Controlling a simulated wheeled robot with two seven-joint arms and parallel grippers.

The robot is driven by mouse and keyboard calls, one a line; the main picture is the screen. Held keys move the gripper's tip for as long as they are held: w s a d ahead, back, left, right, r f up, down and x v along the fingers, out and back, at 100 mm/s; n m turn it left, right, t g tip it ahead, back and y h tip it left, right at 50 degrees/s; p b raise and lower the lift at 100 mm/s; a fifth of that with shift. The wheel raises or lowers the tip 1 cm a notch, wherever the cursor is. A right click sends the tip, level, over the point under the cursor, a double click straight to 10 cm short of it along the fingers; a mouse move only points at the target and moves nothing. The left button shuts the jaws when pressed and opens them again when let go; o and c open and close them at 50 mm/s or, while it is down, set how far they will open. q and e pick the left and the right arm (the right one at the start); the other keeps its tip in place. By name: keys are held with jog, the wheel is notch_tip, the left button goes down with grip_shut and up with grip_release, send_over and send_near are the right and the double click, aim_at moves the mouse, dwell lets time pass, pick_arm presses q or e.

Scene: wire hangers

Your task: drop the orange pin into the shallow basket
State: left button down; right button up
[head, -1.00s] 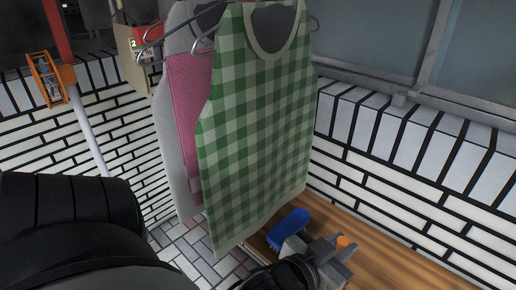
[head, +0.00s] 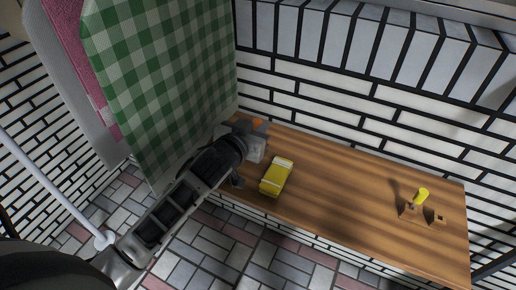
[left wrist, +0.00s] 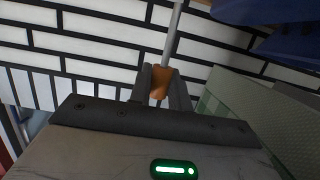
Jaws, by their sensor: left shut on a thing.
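My left gripper (head: 254,135) is over the left end of the wooden bench, beside the hanging green checked garment. It is shut on the orange pin (head: 257,122), of which only a small part shows in the head view. In the left wrist view the orange pin (left wrist: 161,80) sits between the two dark fingers of the left gripper (left wrist: 162,88). I cannot make out the shallow basket in either view. My right gripper is not in view.
The bench (head: 340,200) bears a yellow block (head: 276,177) near the gripper and a yellow cylinder (head: 421,195) by small wooden blocks at the right. Between them it is clear. A brick wall (head: 330,110) stands behind. The green checked garment (head: 165,80) hangs at the left.

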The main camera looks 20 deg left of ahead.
pick_arm(q)
jog(key=shift+f+b, duration=0.35)
jog(key=shift+f, duration=2.45)
jog(key=shift+f, duration=0.2)
jog(key=c, duration=1.3)
grip_release()
